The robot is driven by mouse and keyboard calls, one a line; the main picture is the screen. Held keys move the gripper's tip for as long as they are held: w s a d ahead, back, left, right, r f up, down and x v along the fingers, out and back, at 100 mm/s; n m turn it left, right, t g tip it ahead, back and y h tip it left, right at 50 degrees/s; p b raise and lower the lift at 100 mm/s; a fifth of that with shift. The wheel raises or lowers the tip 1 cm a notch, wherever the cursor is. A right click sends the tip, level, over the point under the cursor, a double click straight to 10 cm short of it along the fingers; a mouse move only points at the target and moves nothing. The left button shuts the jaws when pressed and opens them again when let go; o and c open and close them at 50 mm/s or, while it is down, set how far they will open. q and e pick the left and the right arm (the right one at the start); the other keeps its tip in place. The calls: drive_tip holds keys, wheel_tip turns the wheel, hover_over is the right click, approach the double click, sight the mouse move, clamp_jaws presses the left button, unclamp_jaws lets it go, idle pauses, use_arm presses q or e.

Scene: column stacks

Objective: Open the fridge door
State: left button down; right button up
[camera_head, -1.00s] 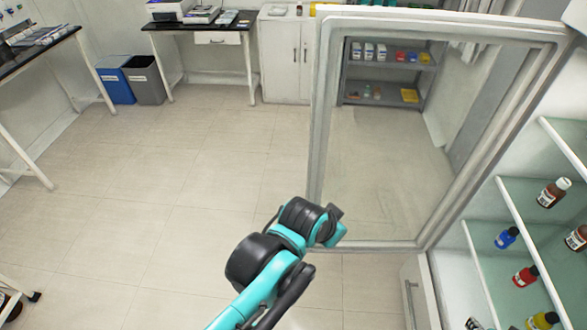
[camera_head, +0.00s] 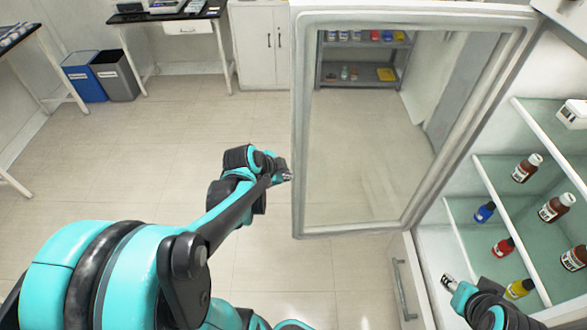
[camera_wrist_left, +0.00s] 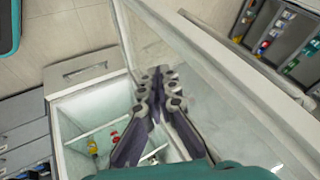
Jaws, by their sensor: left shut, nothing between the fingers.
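The fridge door (camera_head: 299,130), a glass pane in a pale grey frame, stands wide open in the head view. The open fridge (camera_head: 470,170) is to its right, with bottles on its shelves. My left gripper (camera_head: 286,175) is shut and empty beside the door's free edge; whether it touches is unclear. In the left wrist view, its closed fingers (camera_wrist_left: 159,76) appear in front of the door (camera_wrist_left: 215,62), with the fridge interior at lower left. My right gripper (camera_head: 449,283) is at lower right near the lower shelf; its jaws are too small to read.
Red (camera_head: 503,247), blue (camera_head: 485,212), yellow (camera_head: 519,289) and brown bottles stand on the fridge shelves. A drawer handle (camera_head: 400,288) is below the door. Bins (camera_head: 115,75) and a bench stand at the back left. The floor left of the door is clear.

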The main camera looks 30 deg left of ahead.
sight(301, 170)
use_arm(q)
drive_tip(key=b+x, duration=0.1)
drive_tip(key=x, duration=0.2)
drive_tip(key=w+a+b+x, duration=0.1)
drive_tip(key=b+x, duration=0.1)
drive_tip(key=x, duration=0.2)
drive_tip(key=a+r+b+x, duration=0.1)
drive_tip(key=x, duration=0.3)
drive_tip(key=shift+w+d+b, duration=0.1)
drive_tip(key=shift+w+b, duration=0.25)
drive_tip(key=shift+w, duration=0.05)
drive_tip(key=shift+w+a, duration=0.2)
drive_tip(key=shift+w, duration=0.1)
use_arm(e)
wheel_tip(301, 170, down, 5)
